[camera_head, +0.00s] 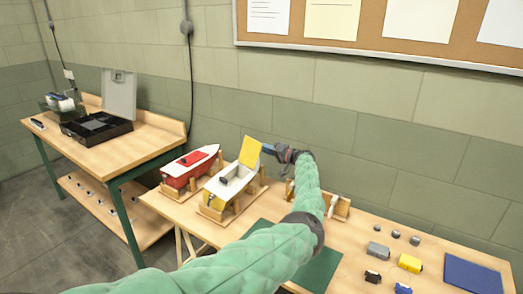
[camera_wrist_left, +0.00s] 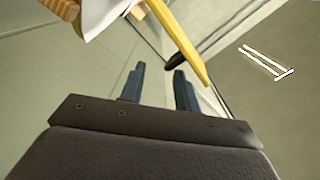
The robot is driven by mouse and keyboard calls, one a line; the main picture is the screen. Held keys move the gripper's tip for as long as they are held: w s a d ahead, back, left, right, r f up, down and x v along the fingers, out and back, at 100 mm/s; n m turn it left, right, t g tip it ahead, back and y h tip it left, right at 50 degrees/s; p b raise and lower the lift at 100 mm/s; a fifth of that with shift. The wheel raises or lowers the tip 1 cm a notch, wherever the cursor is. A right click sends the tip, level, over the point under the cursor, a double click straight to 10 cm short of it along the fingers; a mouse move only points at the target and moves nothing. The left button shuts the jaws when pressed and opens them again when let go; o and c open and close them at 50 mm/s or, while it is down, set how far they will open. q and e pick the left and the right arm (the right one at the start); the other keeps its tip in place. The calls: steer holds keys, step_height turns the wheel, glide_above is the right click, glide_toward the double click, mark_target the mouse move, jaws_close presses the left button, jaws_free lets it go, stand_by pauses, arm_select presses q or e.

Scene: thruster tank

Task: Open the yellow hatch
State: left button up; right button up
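The yellow hatch (camera_head: 250,152) stands raised and tilted at the far end of a white boat model (camera_head: 231,182) on a wooden cradle. In the left wrist view the hatch (camera_wrist_left: 186,48) shows nearly edge-on as a yellow strip. My left gripper (camera_head: 267,149) is just right of the hatch. In the left wrist view its two fingers (camera_wrist_left: 157,74) are apart with nothing seen between them. The right fingertip is close to the hatch edge; I cannot tell if they touch. My right gripper is not in view.
A red and white boat (camera_head: 190,166) stands left of the white one. Small blocks (camera_head: 410,263) and a blue mat (camera_head: 472,274) lie at the right of the table. A side table at left holds an open black case (camera_head: 96,128). The wall is close behind.

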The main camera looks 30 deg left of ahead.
arm_select(q)
steer(key=shift+d, duration=0.35)
steer(key=d+p, duration=0.3)
steer(key=d, duration=0.5)
steer(key=shift+s+d, duration=0.25)
steer(key=shift+s, duration=0.05)
stand_by(0.7)
stand_by(0.4)
